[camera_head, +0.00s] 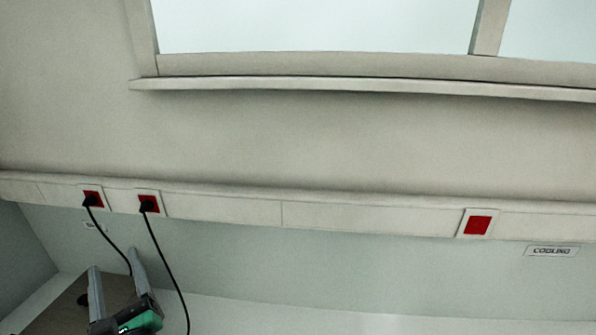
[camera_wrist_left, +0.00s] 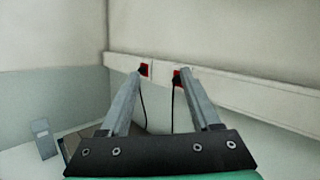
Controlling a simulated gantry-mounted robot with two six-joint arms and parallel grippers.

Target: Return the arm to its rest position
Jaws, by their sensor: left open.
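My left gripper (camera_head: 114,260) is at the bottom left of the head view. Its two grey fingers point up toward the wall and stand wide apart. The green and black gripper body shows below the fingers. My right gripper is in neither view.
Two black plugs sit in red sockets (camera_head: 93,198) (camera_head: 149,203) on the wall rail, with cords (camera_head: 167,262) hanging behind the gripper. A brown-grey box (camera_head: 62,312) stands beside the gripper. A third red socket (camera_head: 477,225) is empty. The counter (camera_head: 300,315) at right looks clear.

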